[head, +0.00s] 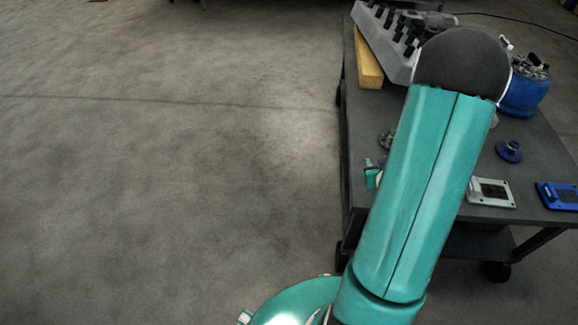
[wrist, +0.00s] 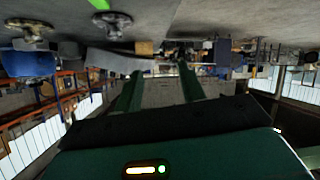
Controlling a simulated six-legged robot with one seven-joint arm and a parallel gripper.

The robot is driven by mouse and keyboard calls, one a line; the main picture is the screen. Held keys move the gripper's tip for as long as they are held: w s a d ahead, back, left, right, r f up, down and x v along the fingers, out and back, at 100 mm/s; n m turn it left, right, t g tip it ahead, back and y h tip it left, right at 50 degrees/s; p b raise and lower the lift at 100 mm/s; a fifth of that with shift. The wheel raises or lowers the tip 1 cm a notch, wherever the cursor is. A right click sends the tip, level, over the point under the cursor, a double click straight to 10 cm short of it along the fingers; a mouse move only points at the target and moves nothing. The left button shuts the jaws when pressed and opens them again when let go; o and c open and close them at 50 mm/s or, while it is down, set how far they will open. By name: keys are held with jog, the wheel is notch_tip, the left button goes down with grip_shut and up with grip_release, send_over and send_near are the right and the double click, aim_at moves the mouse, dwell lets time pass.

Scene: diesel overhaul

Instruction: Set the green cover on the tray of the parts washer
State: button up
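In the wrist view, which appears upside down, my gripper (wrist: 160,72) shows as two dark green fingers, well apart with nothing between them. A small bright green piece, likely the green cover (wrist: 98,4), is cut off at the top edge, outside the fingers. In the head view my teal arm link hides much of the dark cart top, and no green cover can be made out. A small teal piece shows left of that link by the cart's edge; I cannot tell what it is. I cannot make out the parts washer or its tray.
The dark cart (head: 545,149) carries a grey cylinder head (head: 385,42), a wood block (head: 367,62), a blue container (head: 524,95), a blue flange (head: 508,151), a pale cover (head: 491,193) and a blue cover (head: 559,196). The floor (head: 170,180) at left is clear.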

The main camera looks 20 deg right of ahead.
jog(key=w+a+r+n+g+y, duration=0.1)
jog(key=w+a+r, duration=0.2)
jog(key=a+r, duration=0.15)
jog(key=w+a+r+g, duration=0.1)
jog(key=w+a+r, duration=0.1)
jog(key=a+r, duration=0.3)
jog(key=s+a+r+g+y, duration=0.1)
jog(key=s+a+r, duration=0.2)
jog(key=a+r, duration=0.3)
jog(key=s+a+r+g+y, duration=0.1)
jog(key=s+a+r, duration=0.2)
jog(key=a+r, duration=0.4)
jog(key=a, duration=0.3)
jog(key=shift+a+r+n+y, duration=0.2)
jog(key=shift+r+n+y, duration=0.1)
jog(key=shift+n+y, duration=0.1)
jog(key=shift+o, duration=0.4)
jog(key=s+a+r+n+g+y, duration=0.1)
jog(key=s+a+r+y, duration=0.1)
jog(key=s+a, duration=0.6)
jog(key=shift+s+a+r+g, duration=0.15)
jog(key=shift+s+r+g, duration=0.25)
jog(key=shift+s+r, duration=0.3)
jog(key=shift+w, duration=0.1)
